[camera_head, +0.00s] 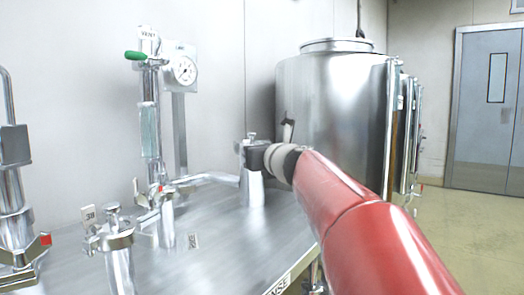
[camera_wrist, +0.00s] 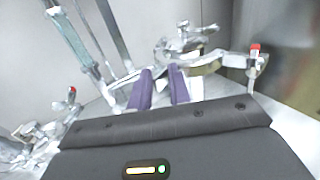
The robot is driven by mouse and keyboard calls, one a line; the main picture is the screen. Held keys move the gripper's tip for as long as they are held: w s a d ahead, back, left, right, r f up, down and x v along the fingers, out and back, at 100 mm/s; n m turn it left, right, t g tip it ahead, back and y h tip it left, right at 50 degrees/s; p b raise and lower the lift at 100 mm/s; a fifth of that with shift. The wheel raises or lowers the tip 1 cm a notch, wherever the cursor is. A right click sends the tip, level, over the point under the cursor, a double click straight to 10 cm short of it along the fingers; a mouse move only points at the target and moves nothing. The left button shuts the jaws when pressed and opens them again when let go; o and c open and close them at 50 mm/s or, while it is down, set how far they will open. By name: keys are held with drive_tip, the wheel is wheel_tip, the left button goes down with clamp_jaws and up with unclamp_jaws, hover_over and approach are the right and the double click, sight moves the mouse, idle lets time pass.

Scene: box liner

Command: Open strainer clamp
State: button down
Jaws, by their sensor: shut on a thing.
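My gripper (camera_head: 268,157) is at the top of a short metal strainer body (camera_head: 251,190) on the steel table, at the end of a horizontal pipe. A small knob (camera_head: 251,136) shows above it. In the wrist view, my two purple fingers (camera_wrist: 160,84) are at the near side of the fitting with a narrow gap between them. They are shut on a part of the strainer clamp (camera_wrist: 206,64), a shiny metal band around the fitting. The exact part held is hidden, and I cannot tell whether the clamp is loose.
A tall steel tank (camera_head: 330,100) stands behind my gripper. A pressure gauge (camera_head: 184,70) and a green-handled valve (camera_head: 135,56) rise at the left. Open floor (camera_head: 475,230) lies right.

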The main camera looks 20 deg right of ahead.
drive_tip(key=shift+w+a+r+y, duration=0.15)
drive_tip(key=shift+a, duration=0.4)
drive_tip(key=shift+w+a+r+y, duration=0.1)
drive_tip(key=shift+a+r+y, duration=0.05)
drive_tip(key=shift+a, duration=0.35)
drive_tip(key=c, duration=1.7)
unclamp_jaws()
drive_tip(key=shift+o, duration=0.6)
drive_tip(key=shift+a, duration=0.4)
drive_tip(key=s+a, duration=0.2)
drive_tip(key=s, duration=0.5)
drive_tip(key=shift+s+a+f, duration=0.25)
drive_tip(key=shift+a+f, duration=0.1)
drive_tip(key=shift+f, duration=0.1)
drive_tip(key=shift+p, duration=0.3)
drive_tip(key=shift+s, duration=0.1)
drive_tip(key=s, duration=0.7)
drive_tip(key=shift+s+d+p, duration=0.25)
drive_tip(key=shift+s+p, duration=0.05)
